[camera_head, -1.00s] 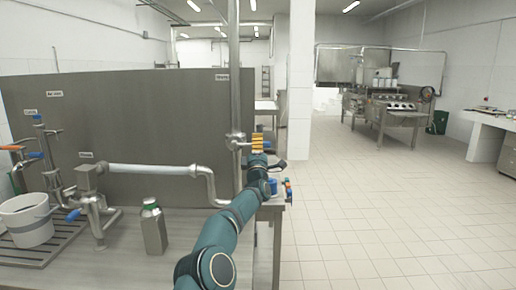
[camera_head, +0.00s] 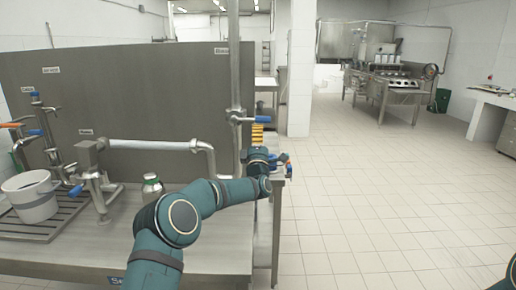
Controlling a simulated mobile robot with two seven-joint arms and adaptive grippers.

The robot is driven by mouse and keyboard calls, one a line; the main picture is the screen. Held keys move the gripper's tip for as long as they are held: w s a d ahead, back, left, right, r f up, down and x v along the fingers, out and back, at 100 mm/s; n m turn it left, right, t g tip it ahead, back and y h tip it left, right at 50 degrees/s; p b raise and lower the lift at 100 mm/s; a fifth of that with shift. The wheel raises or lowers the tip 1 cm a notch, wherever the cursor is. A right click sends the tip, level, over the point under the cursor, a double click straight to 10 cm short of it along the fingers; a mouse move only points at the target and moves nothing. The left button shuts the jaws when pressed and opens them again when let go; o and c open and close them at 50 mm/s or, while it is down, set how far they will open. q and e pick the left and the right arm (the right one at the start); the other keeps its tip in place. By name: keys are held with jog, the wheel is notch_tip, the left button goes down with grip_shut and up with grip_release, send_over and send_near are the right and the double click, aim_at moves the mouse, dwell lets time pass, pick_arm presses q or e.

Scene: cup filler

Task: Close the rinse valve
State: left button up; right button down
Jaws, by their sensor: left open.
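A vertical steel pipe (camera_head: 234,70) stands in front of the grey panel's right end, beside a small label too small to read surely. A valve on this pipe has a blue lever (camera_head: 262,119) pointing sideways to the right, across the pipe. I take it to be the rinse valve. My left gripper (camera_head: 257,134) is open, its yellow fingers just below the lever. I cannot tell whether they touch it. My teal left arm reaches up from the bottom. My right gripper is out of view; only a dark part of mine shows at the bottom right corner.
A steel bench carries a white bucket (camera_head: 31,198) on a rack, pipework with other blue-handled valves (camera_head: 76,190), and a steel bottle (camera_head: 152,185) partly behind my arm. The tiled floor (camera_head: 380,200) at right is clear.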

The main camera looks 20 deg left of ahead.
pick_arm(q)
jog(key=v, duration=0.4)
jog(key=shift+s+d+f, duration=0.1)
jog(key=shift+s+f, duration=0.05)
jog(key=shift+s, duration=0.2)
jog(key=s+d+f+m+g+h, duration=0.2)
jog(key=d+f+m+g+h, duration=0.15)
jog(key=f, duration=0.55)
jog(key=s+d+f+m+g+h, duration=0.2)
jog(key=d+f+m+h, duration=0.25)
jog(key=f, duration=0.35)
jog(key=s+d+f+m+g+h, duration=0.1)
jog(key=s+d+f+m+g, duration=0.15)
jog(key=s+f, duration=0.35)
jog(key=s+d+f+m+g+h, duration=0.1)
jog(key=s+d+f+m+g, duration=0.2)
jog(key=f, duration=0.5)
jog(key=s+f+m+g, duration=0.2)
jog(key=s+f+g, duration=0.1)
jog(key=s, duration=0.8)
jog(key=s+f+m+g, duration=0.2)
jog(key=s+f+g, duration=0.2)
jog(key=s, duration=0.7)
jog(key=s+f+m+g+h, duration=0.1)
jog(key=s+f+g, duration=0.3)
jog(key=s, duration=0.7)
jog(key=shift+s+d+f+m, duration=0.15)
jog(key=shift+d+f+m, duration=0.05)
jog(key=shift+f+m, duration=0.55)
